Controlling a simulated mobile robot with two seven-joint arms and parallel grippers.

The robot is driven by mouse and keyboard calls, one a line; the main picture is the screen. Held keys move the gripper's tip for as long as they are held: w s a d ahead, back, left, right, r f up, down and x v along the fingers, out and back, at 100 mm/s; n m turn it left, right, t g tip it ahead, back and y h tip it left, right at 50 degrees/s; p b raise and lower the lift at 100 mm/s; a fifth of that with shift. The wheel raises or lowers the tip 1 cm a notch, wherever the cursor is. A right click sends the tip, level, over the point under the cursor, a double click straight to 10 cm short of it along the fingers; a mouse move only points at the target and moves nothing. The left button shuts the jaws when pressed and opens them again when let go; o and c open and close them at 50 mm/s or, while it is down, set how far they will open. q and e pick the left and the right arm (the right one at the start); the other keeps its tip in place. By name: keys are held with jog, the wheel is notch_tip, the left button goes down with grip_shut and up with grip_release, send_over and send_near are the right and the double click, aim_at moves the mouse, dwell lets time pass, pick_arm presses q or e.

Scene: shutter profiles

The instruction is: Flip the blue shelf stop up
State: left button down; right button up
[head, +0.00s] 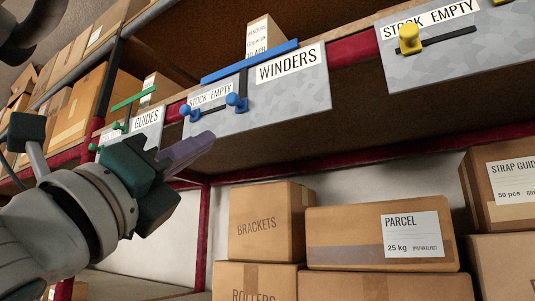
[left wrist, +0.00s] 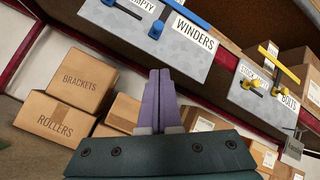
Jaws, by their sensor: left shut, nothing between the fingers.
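The blue shelf stop (head: 250,61) is a long blue bar along the top edge of the grey WINDERS plate (head: 285,102). A dark arm runs from the bar down to a blue knob (head: 237,102). A second blue knob (head: 188,111) sits to its left, below the STOCK EMPTY label. The left wrist view shows the bar (left wrist: 188,14) and a knob (left wrist: 156,30) at the top. My left gripper (head: 209,139) is shut and empty, its purple fingers below and left of the plate, apart from the stop. My right gripper is not in view.
A green stop (head: 133,98) on the GUIDES plate is to the left; a yellow knob (head: 409,38) is on the plate to the right. A WINDERS box (head: 262,38) stands behind the blue bar. BRACKETS (head: 256,225) and PARCEL (head: 345,240) boxes fill the lower shelf.

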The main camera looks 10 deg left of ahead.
pick_arm(q)
jog(key=w+r+p, duration=0.8)
jog(key=r, duration=0.1)
jog(key=shift+d+p, duration=0.2)
jog(key=shift+p, duration=0.15)
jog(key=shift+r, duration=0.1)
jog(key=p, duration=0.4)
send_near(238, 81)
notch_tip(238, 81, up, 2)
jog(key=w+d, duration=0.1)
jog(key=d, duration=0.2)
jog(key=shift+w+a, duration=0.1)
jog(key=shift+a, duration=0.1)
jog(key=shift+b, duration=0.35)
